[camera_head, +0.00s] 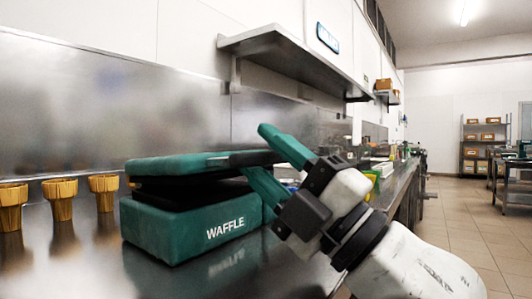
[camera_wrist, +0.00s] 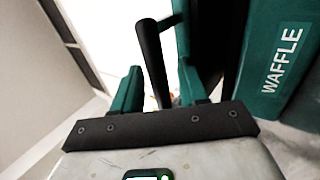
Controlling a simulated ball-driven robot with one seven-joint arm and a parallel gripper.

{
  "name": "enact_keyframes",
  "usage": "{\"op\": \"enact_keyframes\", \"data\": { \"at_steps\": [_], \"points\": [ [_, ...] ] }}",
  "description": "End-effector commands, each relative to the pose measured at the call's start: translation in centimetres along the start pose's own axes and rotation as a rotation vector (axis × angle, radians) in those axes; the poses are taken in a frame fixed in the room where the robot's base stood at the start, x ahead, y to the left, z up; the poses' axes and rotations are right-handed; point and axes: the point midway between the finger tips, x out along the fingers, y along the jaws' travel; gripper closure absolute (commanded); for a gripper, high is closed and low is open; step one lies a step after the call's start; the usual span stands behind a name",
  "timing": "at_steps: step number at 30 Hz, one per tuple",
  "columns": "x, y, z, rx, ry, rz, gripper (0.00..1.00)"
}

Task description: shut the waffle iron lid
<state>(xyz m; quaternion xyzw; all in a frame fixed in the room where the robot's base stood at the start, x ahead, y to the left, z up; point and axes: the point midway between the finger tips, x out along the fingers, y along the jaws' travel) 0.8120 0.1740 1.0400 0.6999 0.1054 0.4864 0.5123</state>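The waffle iron (camera_head: 180,230) stands on the steel counter, a green box marked WAFFLE. It also shows at the right of the wrist view (camera_wrist: 262,85). Its green lid (camera_head: 165,165) lies nearly level above the base, with dark plates between; I cannot tell whether they touch. A black handle (camera_head: 247,158) sticks out from the lid's right side. My gripper (camera_head: 256,153) has its green fingers apart, one above and one below the handle. In the wrist view the black handle bar (camera_wrist: 152,60) stands between the fingers, with gaps on both sides, so no grip shows.
Several yellow waffle cones or cups (camera_head: 60,200) stand in a row left of the iron. A steel shelf (camera_head: 290,60) hangs on the wall above. The counter (camera_head: 190,285) is bare in front of the iron. The tiled aisle (camera_head: 460,210) at right is open.

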Motion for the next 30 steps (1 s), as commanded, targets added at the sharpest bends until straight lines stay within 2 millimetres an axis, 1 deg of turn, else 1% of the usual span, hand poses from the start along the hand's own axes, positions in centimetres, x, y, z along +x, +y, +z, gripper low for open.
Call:
{"op": "enact_keyframes", "data": {
  "at_steps": [9, 15, 21, 30],
  "points": [
    [-5.9, 0.2, 0.2, -0.003, -0.007, 0.006, 0.57],
    [-8.8, 0.1, 0.1, -0.002, -0.004, 0.005, 0.57],
    [-10.1, 0.1, 0.0, -0.003, -0.001, 0.005, 0.57],
    [-10.2, 0.1, -0.1, -0.002, 0.000, 0.005, 0.57]
  ]
}}
